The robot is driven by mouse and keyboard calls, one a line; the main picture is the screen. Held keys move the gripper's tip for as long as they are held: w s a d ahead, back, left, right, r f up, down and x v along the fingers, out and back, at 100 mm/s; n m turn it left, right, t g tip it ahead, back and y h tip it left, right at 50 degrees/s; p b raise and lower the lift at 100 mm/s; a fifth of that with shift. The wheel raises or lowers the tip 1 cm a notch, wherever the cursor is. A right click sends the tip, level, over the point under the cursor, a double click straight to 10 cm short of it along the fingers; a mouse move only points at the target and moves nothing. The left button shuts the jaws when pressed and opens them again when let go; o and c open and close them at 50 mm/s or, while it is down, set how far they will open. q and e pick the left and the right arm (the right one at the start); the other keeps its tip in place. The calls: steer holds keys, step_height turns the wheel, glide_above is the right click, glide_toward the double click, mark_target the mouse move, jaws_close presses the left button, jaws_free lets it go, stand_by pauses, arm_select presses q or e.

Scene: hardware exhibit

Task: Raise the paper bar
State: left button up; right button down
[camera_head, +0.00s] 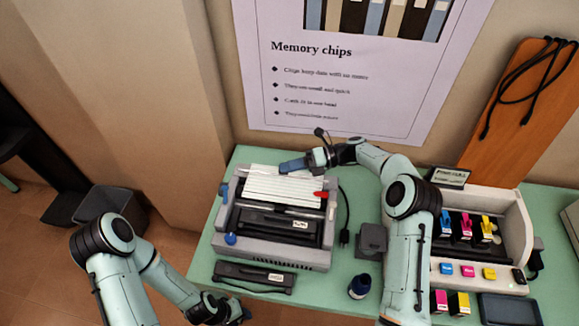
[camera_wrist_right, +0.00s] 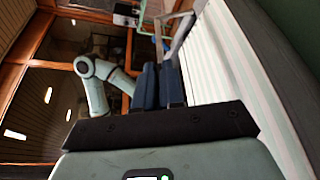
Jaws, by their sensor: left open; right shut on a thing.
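The grey printer (camera_head: 272,262) stands on the green table, with white ribbed paper (camera_head: 262,187) across its top. My right gripper (camera_head: 285,166) is over the printer's back edge. In the right wrist view its dark blue fingers (camera_wrist_right: 159,66) are close together on the thin grey paper bar (camera_wrist_right: 178,38), whose frame shows beyond the fingertips. The part of the bar between the fingers is hidden. In the head view the bar is hard to make out. My left gripper (camera_head: 238,314) is open and empty, low at the table's front left edge.
A red knob (camera_head: 320,194) and a blue knob (camera_head: 230,239) are on the printer. A black ribbon cartridge (camera_head: 254,276) lies in front. A grey block (camera_head: 372,240), an ink bottle (camera_head: 359,287) and a white inkjet printer (camera_head: 516,228) stand to the right. A poster wall rises behind.

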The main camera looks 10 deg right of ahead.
steer(key=shift+a, duration=0.1)
steer(key=c, duration=1.2)
jaws_free()
steer(key=shift+c, duration=0.2)
steer(key=d+r, duration=0.2)
steer(key=d, duration=1.1)
steer(key=shift+w+r, duration=0.2)
steer(key=shift+w, duration=0.1)
